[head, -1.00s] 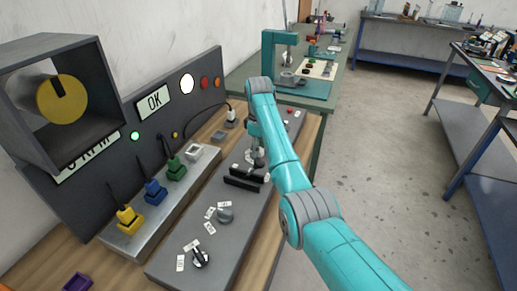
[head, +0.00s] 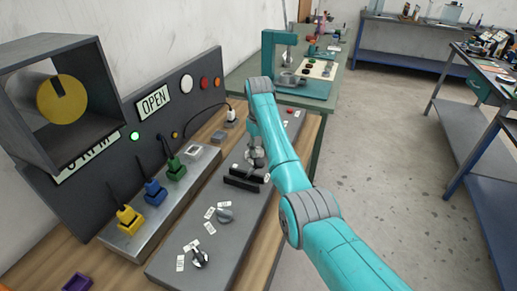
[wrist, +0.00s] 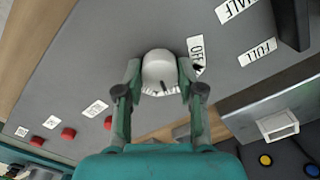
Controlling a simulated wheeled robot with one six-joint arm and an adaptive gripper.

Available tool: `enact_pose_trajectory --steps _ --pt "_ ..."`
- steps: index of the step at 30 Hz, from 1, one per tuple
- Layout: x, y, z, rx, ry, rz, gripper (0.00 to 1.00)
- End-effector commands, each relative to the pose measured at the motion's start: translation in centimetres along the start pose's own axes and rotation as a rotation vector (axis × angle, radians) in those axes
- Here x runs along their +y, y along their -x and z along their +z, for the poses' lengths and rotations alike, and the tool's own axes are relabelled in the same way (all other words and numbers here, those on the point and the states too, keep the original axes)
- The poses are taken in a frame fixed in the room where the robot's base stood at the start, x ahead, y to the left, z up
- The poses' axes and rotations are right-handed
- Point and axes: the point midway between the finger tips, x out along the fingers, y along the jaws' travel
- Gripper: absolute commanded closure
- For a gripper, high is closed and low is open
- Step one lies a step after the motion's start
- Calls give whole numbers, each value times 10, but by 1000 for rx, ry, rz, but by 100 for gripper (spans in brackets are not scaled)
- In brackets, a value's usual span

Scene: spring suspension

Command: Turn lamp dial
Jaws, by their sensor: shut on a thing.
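In the wrist view a pale rounded dial (wrist: 159,70) with a dark pointer mark sits on the grey panel between my fingertips. My gripper (wrist: 160,88) is shut on this dial, with one finger on each side. An OFF label (wrist: 196,54) lies right of the dial. HALF (wrist: 236,9) and FULL (wrist: 257,52) labels lie farther right, near a black block. In the head view my gripper (head: 256,158) is at the panel, and the dial is largely hidden by it. A round white lamp (head: 187,82) glows on the upright board; whether this dial drives it cannot be told.
Black raised bars (head: 243,180) stand just in front of my gripper. Two other knobs (head: 225,215) (head: 200,259) with labels are nearer. Red buttons (wrist: 68,133) lie left of the dial in the wrist view. Yellow, blue and green plugs stand on the metal strip (head: 170,200).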

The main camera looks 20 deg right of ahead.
Motion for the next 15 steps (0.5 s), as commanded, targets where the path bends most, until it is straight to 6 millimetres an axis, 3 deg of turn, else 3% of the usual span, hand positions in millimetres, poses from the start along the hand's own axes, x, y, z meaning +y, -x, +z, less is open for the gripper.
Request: enact_pose_trajectory --steps 13,14,15 --pt "0 0 0 0 -11 0 97" --pt "0 0 0 0 -11 0 57" --pt "0 0 0 0 -11 0 47"
